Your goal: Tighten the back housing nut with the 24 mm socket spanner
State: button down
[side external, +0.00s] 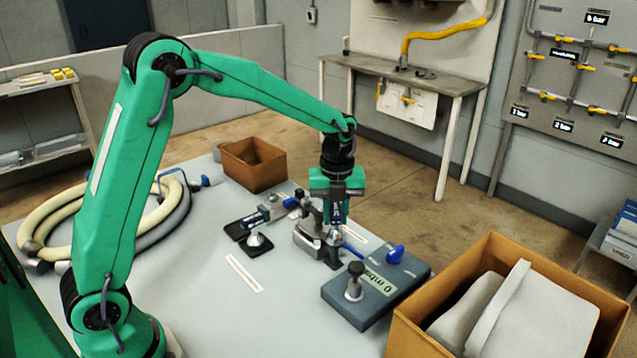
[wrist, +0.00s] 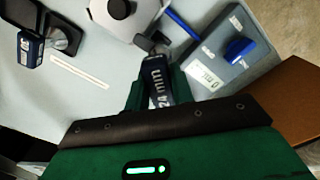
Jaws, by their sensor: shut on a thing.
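My gripper (side external: 337,190) points down over the middle of the bench and is shut on the 24 mm socket spanner (wrist: 160,92). The spanner's dark blue handle, marked "24 mm", shows between the fingers in the wrist view. In the side view it hangs upright below the jaws (side external: 336,213), beside the metal housing (side external: 308,238). In the wrist view a pale housing part with a black knob (wrist: 119,9) lies just beyond the spanner. The spanner's lower end and the back nut are hidden or too small to make out, so I cannot tell whether they touch.
A grey gauge box (side external: 340,300) reading "0 mbar" with a blue handle (side external: 395,254) stands close at right. Another dark blue tool (wrist: 30,50) is at left. Front-middle is clear.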

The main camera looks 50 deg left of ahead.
jog(key=shift+r, duration=0.25)
jog(key=shift+r, duration=1.3)
jog(key=shift+r, duration=2.4)
jog(key=shift+a, duration=0.1)
